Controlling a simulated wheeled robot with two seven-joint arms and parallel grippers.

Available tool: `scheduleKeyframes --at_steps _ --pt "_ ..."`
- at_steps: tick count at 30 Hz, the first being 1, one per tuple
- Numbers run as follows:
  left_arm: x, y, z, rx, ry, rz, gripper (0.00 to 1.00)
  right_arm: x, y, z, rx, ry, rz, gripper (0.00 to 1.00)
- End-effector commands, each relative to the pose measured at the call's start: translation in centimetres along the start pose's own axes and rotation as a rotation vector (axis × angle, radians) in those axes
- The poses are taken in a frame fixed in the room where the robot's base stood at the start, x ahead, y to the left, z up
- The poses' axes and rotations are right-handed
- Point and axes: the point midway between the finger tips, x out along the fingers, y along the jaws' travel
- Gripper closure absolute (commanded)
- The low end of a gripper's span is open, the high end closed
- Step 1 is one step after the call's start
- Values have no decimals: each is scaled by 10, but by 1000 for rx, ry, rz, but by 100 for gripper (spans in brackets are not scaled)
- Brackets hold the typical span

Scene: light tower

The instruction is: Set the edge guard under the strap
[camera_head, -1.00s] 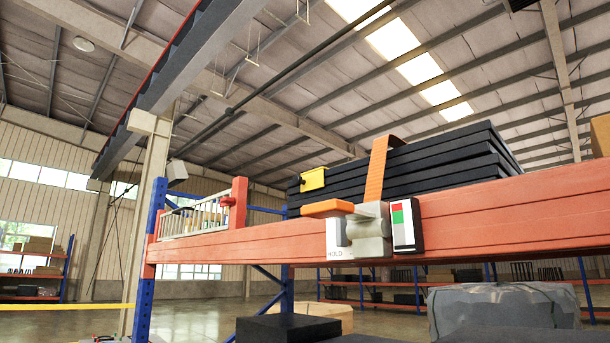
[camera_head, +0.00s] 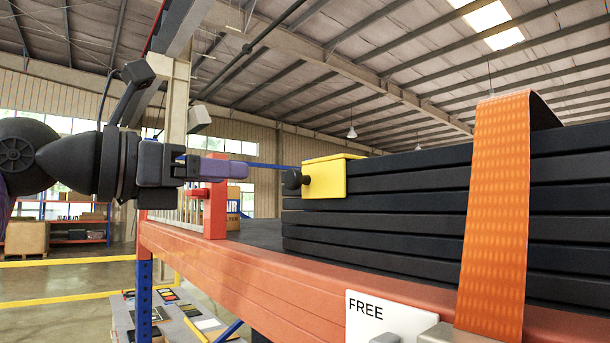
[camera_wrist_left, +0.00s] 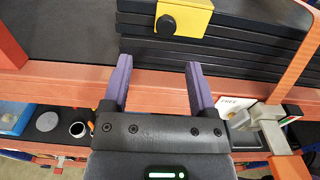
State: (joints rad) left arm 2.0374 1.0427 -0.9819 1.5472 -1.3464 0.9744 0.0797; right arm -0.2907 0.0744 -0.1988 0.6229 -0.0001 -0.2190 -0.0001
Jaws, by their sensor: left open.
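The yellow edge guard (camera_head: 326,178) with a black knob sits at the upper left edge of the black slab stack (camera_head: 400,225), left of the strap and apart from it. It also shows in the wrist view (camera_wrist_left: 185,22). The orange strap (camera_head: 497,215) runs up the stack's front and arches above its top edge. My left gripper (camera_head: 243,171) is left of the guard, its purple fingers pointing toward it. In the wrist view its fingers (camera_wrist_left: 158,66) are spread and empty, short of the knob. My right gripper is not in view.
An orange beam (camera_head: 270,290) runs below the stack. A white plate marked FREE (camera_head: 378,318) and the grey strap buckle (camera_head: 450,335) sit on it. A red post (camera_head: 216,210) and wire rack stand behind my left gripper. A table with small items (camera_head: 180,315) is below.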

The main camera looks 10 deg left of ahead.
Motion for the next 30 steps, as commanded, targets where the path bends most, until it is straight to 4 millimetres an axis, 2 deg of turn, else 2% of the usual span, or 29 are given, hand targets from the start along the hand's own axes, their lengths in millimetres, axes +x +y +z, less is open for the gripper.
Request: scheduleKeyframes --at_steps 5,9,12,16,22,23,30 --pt "40 -2 3 -1 4 -6 26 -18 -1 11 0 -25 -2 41" --pt "71 -2 3 -3 2 -7 26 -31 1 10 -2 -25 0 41" --pt "86 -1 2 -5 1 -5 26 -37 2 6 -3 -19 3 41" --pt "95 -1 0 -4 0 -6 26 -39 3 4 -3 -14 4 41" --pt "95 -1 -2 -5 -2 -6 26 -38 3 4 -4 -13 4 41" --pt "95 -1 -2 -5 -2 -6 30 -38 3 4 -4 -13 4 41" --pt "95 -1 -1 -5 -2 -6 81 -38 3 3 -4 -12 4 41"
